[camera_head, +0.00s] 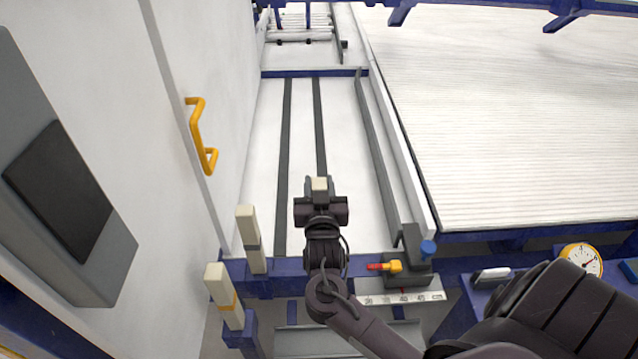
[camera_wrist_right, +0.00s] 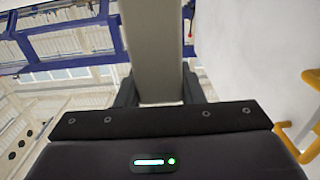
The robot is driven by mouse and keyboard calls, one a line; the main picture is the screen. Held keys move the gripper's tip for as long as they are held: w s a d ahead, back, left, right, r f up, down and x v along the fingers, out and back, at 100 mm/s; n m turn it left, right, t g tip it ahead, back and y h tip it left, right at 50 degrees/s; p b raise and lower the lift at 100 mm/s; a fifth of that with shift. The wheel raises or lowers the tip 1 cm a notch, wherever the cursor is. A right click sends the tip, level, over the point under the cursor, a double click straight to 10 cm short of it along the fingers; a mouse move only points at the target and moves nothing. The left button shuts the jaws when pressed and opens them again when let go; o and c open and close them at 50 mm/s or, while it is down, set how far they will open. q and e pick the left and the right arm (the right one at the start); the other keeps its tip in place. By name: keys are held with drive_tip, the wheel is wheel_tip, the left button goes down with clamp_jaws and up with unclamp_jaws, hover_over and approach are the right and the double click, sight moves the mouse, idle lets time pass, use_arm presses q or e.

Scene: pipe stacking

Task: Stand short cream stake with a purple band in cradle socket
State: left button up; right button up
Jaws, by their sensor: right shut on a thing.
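My right gripper (camera_head: 320,200) is shut on a cream stake (camera_head: 319,184), seen nearly end-on in the head view. In the right wrist view the stake (camera_wrist_right: 151,45) is a long pale bar between the two fingers (camera_wrist_right: 157,92). No purple band shows on its visible part. The stake is held above the white bed with dark rails. The blue cradle beam (camera_head: 290,268) lies nearer than the gripper. My left gripper is not in view.
Two other cream stakes stand upright at the left, one with a grey band (camera_head: 248,225) and one with an orange band (camera_head: 221,285). A white wall with a yellow handle (camera_head: 202,135) rises at left.

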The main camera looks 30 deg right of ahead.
drive_tip(key=shift+f, duration=0.25)
idle(0.4)
drive_tip(key=shift+f, duration=0.15)
drive_tip(key=shift+f+b, duration=0.6)
drive_tip(key=shift+f, duration=0.35)
drive_tip(key=f, duration=0.1)
drive_tip(key=b, duration=0.1)
drive_tip(key=f+b, duration=0.1)
drive_tip(key=shift+s+d+f, duration=0.25)
drive_tip(key=shift+s+f, duration=0.05)
idle(0.6)
